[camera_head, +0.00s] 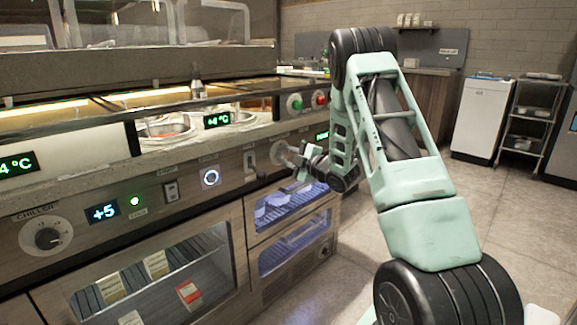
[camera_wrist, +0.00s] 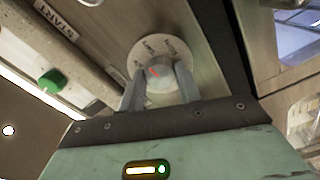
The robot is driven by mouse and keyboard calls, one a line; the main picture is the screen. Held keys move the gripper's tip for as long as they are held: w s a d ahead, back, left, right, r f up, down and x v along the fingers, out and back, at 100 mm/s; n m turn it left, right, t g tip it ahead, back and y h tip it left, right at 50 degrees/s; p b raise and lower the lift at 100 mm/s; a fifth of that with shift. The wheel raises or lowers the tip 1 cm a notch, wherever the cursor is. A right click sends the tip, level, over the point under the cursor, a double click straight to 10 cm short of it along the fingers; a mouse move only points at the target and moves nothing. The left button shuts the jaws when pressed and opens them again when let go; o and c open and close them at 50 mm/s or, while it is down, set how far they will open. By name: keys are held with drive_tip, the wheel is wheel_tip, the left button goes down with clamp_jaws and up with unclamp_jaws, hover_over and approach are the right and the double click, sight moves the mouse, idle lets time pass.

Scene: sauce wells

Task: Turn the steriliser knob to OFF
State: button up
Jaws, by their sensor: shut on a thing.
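The steriliser knob (camera_wrist: 160,76) is a round grey knob with a small red mark, on a pale round dial plate (camera_wrist: 141,50) in the wrist view. The plate's lettering is too small to read surely, so I cannot tell which setting the mark faces. My gripper (camera_wrist: 158,88) has one finger on each side of the knob and is shut on it. In the head view, my gripper (camera_head: 297,160) reaches the counter's front panel at the dial plate (camera_head: 278,153). The knob is mostly hidden there by the fingers.
A green button (camera_wrist: 50,82) and a START label (camera_wrist: 57,18) are near the knob. On the panel to the left are a lit round button (camera_head: 210,177), a switch (camera_head: 171,191) and the chiller knob (camera_head: 46,237). Glass-fronted drawers (camera_head: 290,205) lie below.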

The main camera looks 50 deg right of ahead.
drive_tip(key=n+b, duration=0.4)
drive_tip(key=b, duration=0.1)
drive_tip(key=shift+f+n, duration=0.3)
drive_tip(key=shift+f, duration=0.05)
drive_tip(key=n+b, duration=0.3)
drive_tip(key=b, duration=0.1)
drive_tip(key=shift+n, duration=0.4)
drive_tip(key=n+b, duration=0.4)
drive_tip(key=b, duration=0.1)
drive_tip(key=n+b, duration=0.3)
drive_tip(key=shift+r, duration=0.2)
drive_tip(key=shift+r+n+b, duration=0.1)
drive_tip(key=shift+n+b, duration=0.4)
drive_tip(key=shift+b, duration=0.3)
drive_tip(key=shift+r, duration=0.1)
drive_tip(key=o, duration=1)
drive_tip(key=shift+c, duration=0.2)
